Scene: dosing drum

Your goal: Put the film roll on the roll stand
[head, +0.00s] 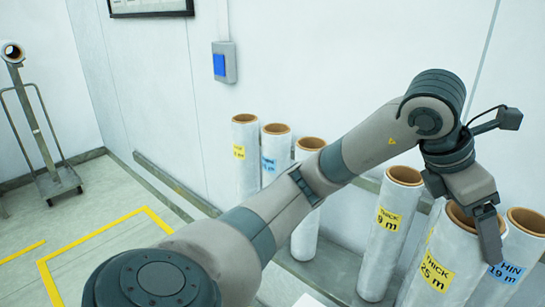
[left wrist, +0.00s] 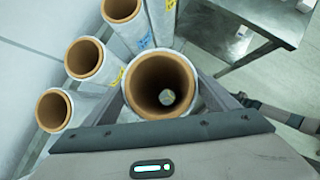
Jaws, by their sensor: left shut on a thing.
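A clear-wrapped film roll with a brown core (head: 432,272) stands upright at the lower right of the head view. Its yellow label reads THICK and what looks like 25 m. My left gripper (head: 480,228) reaches down over its top and is shut on it. In the left wrist view the open core of this roll (left wrist: 138,80) sits between the two fingers. A wheeled stand (head: 37,125) with a slanted post is at the far left of the head view, with a ring-like roll end at its top. My right gripper is not in view.
Several other upright rolls stand close by along the wall, including a THICK 9 m roll (head: 385,245) and a THIN 19 m roll (head: 512,262). A metal table (left wrist: 262,20) shows in the left wrist view. The floor near the yellow lines (head: 100,235) is clear.

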